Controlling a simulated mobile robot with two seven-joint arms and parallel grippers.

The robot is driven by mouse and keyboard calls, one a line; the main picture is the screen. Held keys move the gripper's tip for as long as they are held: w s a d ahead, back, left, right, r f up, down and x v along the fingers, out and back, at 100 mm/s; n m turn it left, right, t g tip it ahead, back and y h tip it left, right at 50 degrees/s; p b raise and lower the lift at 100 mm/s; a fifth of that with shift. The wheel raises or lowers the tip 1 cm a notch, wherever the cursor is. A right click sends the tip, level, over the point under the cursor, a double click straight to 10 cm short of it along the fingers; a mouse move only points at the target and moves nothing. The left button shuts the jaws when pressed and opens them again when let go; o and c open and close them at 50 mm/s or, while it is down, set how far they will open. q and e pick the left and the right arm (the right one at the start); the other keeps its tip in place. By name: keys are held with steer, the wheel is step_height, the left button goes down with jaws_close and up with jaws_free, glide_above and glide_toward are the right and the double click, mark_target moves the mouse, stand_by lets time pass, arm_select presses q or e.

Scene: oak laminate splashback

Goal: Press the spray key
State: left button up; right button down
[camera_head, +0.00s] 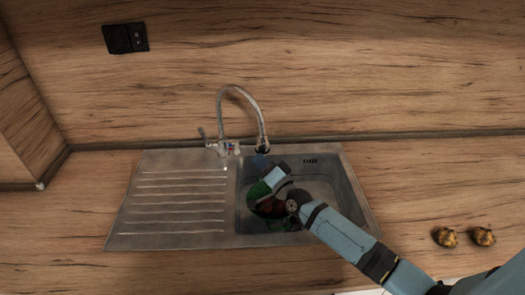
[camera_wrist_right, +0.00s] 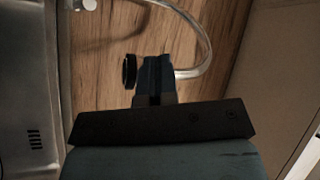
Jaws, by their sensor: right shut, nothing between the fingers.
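The tap (camera_head: 240,92) rises behind the sink with a tall curved spout. Its dark spray head (camera_head: 262,149) hangs over the back of the basin. My right gripper (camera_head: 261,162) is shut and empty, its tips at or just below the spray head. In the right wrist view, the shut fingers (camera_wrist_right: 154,70) cover the body of the spray head. The black round nozzle end (camera_wrist_right: 129,70) shows beside them, and the curved spout (camera_wrist_right: 205,45) shows on the other side. I cannot make out the spray key or tell whether the fingers touch it. My left gripper is not in view.
The steel sink (camera_head: 350,205) has a ribbed drainboard (camera_head: 180,205) on its left. A green item (camera_head: 257,193) lies in the basin, partly hidden by my right arm. Two small brownish objects (camera_head: 445,237) (camera_head: 484,236) lie on the counter at right. A black socket (camera_head: 125,38) is on the wall.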

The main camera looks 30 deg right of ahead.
steer(key=shift+w+d, duration=0.1)
steer(key=shift+w, duration=0.05)
stand_by(0.4)
steer(key=shift+w+d, duration=0.15)
steer(key=shift+w, duration=0.1)
steer(key=shift+w+b, duration=0.1)
steer(key=shift+b, duration=0.2)
stand_by(0.5)
steer(key=shift+s+a+p, duration=0.25)
steer(key=shift+s+p, duration=0.1)
steer(key=shift+s, duration=0.15)
steer(key=s+a+p, duration=0.3)
steer(key=s, duration=0.2)
steer(key=shift+a, duration=0.2)
